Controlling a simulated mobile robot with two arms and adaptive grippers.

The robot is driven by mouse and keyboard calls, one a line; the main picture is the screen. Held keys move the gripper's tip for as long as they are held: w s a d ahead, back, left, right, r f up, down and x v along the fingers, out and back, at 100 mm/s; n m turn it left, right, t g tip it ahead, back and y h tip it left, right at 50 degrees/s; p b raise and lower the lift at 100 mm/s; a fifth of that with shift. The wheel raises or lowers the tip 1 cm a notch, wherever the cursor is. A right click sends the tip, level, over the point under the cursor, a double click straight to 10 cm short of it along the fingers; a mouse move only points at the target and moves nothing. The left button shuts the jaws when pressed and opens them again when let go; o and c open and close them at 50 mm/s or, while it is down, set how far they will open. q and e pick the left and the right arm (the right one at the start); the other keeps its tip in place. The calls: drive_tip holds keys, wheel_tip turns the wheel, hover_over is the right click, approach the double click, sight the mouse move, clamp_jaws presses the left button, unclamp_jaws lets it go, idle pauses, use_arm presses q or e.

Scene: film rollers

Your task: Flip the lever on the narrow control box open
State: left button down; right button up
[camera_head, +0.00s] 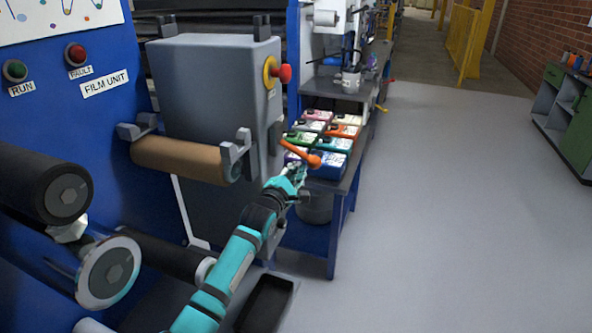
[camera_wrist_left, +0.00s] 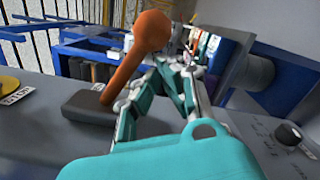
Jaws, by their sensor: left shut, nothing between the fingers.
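The narrow control box is the tall grey cabinet (camera_head: 215,85) left of centre in the head view. An orange lever (camera_head: 300,153) with a ball knob sticks out from its side, angled down to the right. In the left wrist view the lever (camera_wrist_left: 128,68) rises from a dark rectangular base (camera_wrist_left: 92,106), its ball knob at the top. My left gripper (camera_head: 297,172) is shut and empty, just below the lever's ball end. In the left wrist view its fingers (camera_wrist_left: 172,72) are just right of the lever; I cannot tell whether they touch it. My right gripper is not in view.
A red-and-yellow emergency stop (camera_head: 278,72) sits on the box above the lever. A brown roller (camera_head: 180,158) is at its front. A bench behind holds several coloured boxes (camera_head: 335,143). The grey floor (camera_head: 450,200) to the right is clear.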

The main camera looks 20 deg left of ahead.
use_arm(q)
drive_tip(key=shift+d+r, duration=0.2)
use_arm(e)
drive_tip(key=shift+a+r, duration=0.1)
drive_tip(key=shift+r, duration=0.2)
use_arm(q)
drive_tip(key=shift+n+p, duration=0.35)
drive_tip(key=shift+n, duration=0.05)
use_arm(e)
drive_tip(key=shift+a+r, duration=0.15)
